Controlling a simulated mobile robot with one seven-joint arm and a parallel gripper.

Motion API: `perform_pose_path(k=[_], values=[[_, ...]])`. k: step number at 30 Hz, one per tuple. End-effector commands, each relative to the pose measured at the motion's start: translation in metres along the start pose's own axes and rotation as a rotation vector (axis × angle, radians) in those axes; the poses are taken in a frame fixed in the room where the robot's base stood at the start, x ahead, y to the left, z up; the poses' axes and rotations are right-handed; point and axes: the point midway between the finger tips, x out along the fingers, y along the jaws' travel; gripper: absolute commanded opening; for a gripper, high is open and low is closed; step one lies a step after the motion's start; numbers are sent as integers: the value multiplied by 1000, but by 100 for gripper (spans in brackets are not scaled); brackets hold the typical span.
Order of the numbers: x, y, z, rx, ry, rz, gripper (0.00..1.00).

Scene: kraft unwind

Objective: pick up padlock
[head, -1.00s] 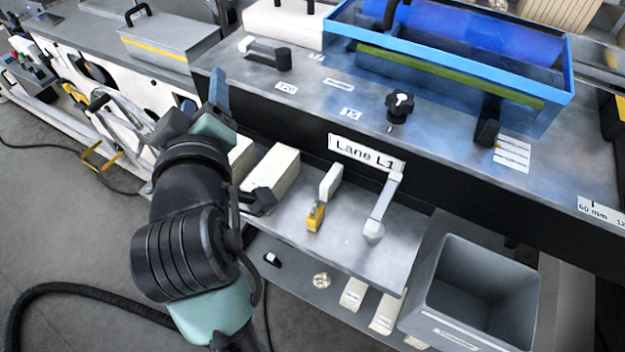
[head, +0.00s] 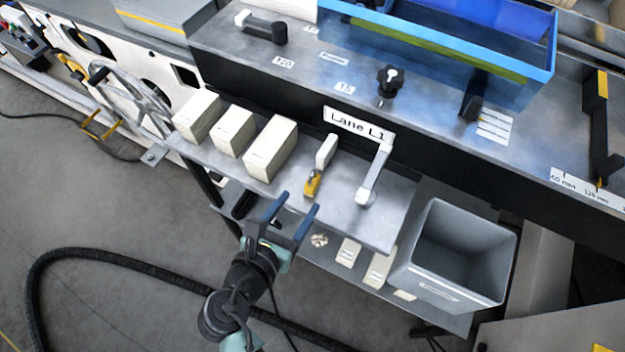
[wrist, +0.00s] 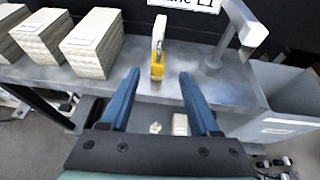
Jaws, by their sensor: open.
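The padlock (head: 312,183) has a yellow body and lies on the metal shelf under the "Lane L1" sign, against the lower end of a white tag or block (head: 326,152). In the wrist view the padlock (wrist: 157,66) shows ahead of the fingertips, roughly centred between them, with the white piece (wrist: 159,30) behind it. My gripper (head: 293,212) is open and empty at the shelf's front edge, short of the padlock. In the wrist view its two blue fingers (wrist: 158,75) stand apart with nothing between them.
Several cream blocks (head: 270,150) stand left of the padlock. A bent metal lever (head: 373,175) stands close on its right. A grey bin (head: 460,255) is at the right. A lower shelf (head: 330,262) holds small pale boxes. The front of the shelf beside the padlock is clear.

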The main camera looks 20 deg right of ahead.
Motion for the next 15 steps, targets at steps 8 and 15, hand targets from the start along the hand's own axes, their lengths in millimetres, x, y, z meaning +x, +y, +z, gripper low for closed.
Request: perform_pose_path(k=[8,15], values=[[35,0,0,3,1,0,62],[62,2,0,5,1,-2,62]])
